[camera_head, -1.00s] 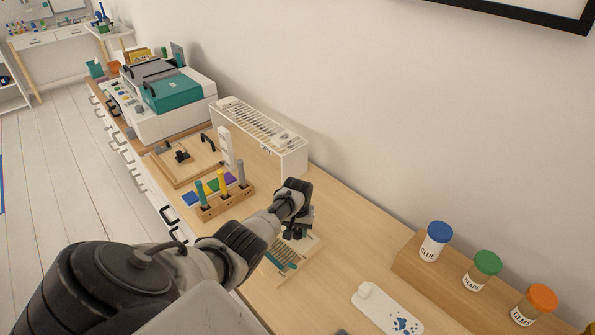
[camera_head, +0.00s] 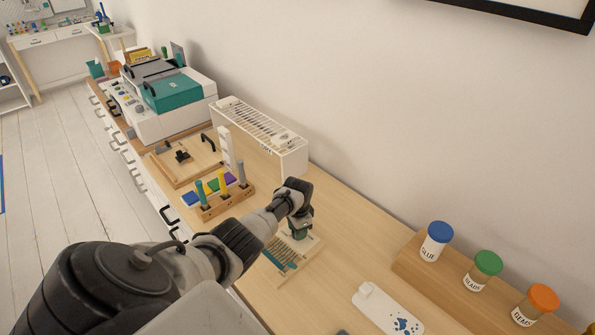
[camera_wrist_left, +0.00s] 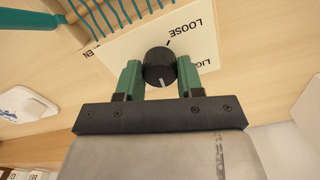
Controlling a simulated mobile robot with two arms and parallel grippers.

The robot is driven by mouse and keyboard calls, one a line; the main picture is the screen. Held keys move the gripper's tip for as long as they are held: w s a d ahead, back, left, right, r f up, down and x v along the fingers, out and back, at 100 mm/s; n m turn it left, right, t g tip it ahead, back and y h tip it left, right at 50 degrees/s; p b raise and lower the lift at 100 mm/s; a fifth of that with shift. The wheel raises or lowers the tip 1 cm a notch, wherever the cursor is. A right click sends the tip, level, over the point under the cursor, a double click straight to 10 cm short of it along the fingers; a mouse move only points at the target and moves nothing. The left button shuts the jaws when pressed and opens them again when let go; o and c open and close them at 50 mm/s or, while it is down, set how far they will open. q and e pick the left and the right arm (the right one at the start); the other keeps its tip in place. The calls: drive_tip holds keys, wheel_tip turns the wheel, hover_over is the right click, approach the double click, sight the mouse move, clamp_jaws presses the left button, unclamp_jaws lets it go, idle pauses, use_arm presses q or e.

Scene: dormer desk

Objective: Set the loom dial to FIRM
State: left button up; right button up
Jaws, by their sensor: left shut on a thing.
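The loom (camera_head: 284,266) lies on the desk, a small pale wooden frame with teal threads. In the left wrist view its pale plate (camera_wrist_left: 112,50) carries a round black dial (camera_wrist_left: 158,62). My left gripper (camera_wrist_left: 160,72) is shut on the dial, a green finger on each side. The dial's white mark faces the gripper's palm, away from the LOOSE label (camera_wrist_left: 192,27). Labels starting LIG and ending EN show in part; no FIRM label can be read. In the head view my left gripper (camera_head: 300,229) hides the dial. My right gripper is out of view.
A wooden peg holder (camera_head: 226,203) with coloured pegs stands left of the loom. A white paw-print board (camera_head: 388,310) lies to the right. Lidded jars (camera_head: 436,242) stand on a wooden riser by the wall. A white slotted box (camera_head: 262,135) stands behind.

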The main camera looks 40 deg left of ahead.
use_arm(q)
drive_tip(key=m, duration=0.3)
drive_tip(key=shift+m, duration=0.3)
drive_tip(key=shift+m+b, duration=0.5)
drive_tip(key=shift+m, duration=1.3)
drive_tip(key=o, duration=0.9)
drive_tip(key=shift+o, duration=0.2)
wheel_tip(320, 180, up, 11)
drive_tip(key=shift+p, duration=0.4)
drive_tip(key=shift+f, duration=0.15)
